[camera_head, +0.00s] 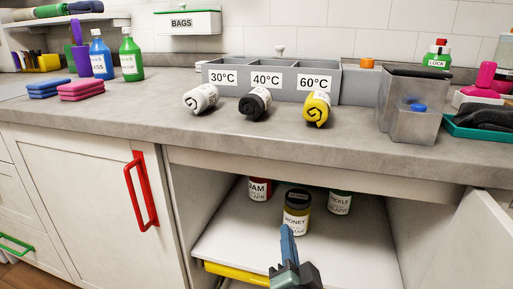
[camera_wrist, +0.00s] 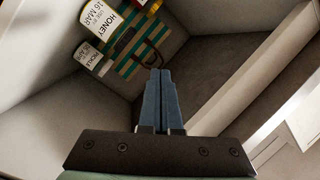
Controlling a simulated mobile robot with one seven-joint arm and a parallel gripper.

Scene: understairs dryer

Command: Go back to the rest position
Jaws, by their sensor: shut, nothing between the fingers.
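My gripper (camera_head: 286,230) is at the front of the open cupboard, at the lower middle of the head view. Its blue fingers are together and empty, pointing up toward the honey jar (camera_head: 297,222) in that view. In the wrist view the fingers (camera_wrist: 161,74) also show pressed together with nothing between them. The honey jar stands on the white shelf (camera_head: 240,238), apart from the fingers as far as the wrist view shows. A jam jar (camera_head: 259,189) and a pickle jar (camera_head: 340,203) stand behind it.
The grey worktop (camera_head: 180,128) overhangs the cupboard, with rolled cloths and a divided box (camera_head: 271,78) on it. An open door (camera_head: 480,240) is at right. A yellow handle (camera_head: 237,273) is below the shelf; a red handle (camera_head: 141,190) is at left. The wrist view shows a green-striped thing (camera_wrist: 142,52).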

